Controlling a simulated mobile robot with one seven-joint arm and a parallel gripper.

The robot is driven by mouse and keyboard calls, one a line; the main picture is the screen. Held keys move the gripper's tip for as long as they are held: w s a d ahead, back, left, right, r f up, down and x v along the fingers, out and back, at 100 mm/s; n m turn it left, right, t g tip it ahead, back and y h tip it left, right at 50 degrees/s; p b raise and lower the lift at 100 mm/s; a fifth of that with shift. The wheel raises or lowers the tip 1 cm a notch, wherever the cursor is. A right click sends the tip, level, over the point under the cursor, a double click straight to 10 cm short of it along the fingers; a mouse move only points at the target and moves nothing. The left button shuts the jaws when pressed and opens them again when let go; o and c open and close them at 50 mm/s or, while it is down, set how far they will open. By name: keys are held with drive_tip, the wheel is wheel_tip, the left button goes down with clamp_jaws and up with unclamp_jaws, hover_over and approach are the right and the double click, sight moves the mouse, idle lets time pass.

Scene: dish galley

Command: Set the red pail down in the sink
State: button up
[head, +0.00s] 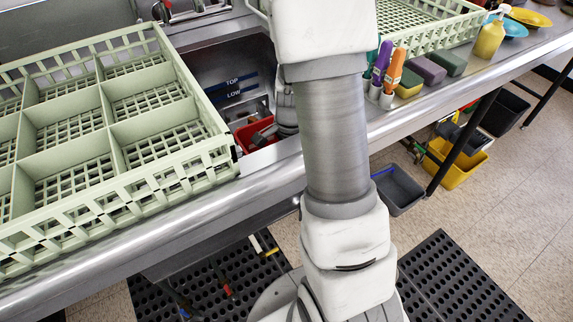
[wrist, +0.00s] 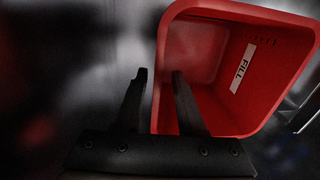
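The red pail (head: 246,137) is down inside the sink (head: 225,62), partly hidden by my gripper and arm in the head view. In the wrist view the pail (wrist: 285,62) is large, its inside showing with a white "FILL" label. My gripper (wrist: 160,75) has its fingers apart, one outside the pail's near wall and one inside it. Dark gaps show beside the wall, so the fingers straddle it without visibly pinching it. In the head view my gripper (head: 265,133) is at the pail. Whether the pail's base touches the sink floor is hidden.
A pale green divided rack (head: 150,128) stands left of the sink, and another rack (head: 440,38) is to the right. Bottles, sponges and a yellow dispenser (head: 490,38) line the right counter.

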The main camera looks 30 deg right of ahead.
wheel_tip(320, 180, up, 13)
drive_tip(key=s+p, duration=0.1)
drive_tip(key=p, duration=0.3)
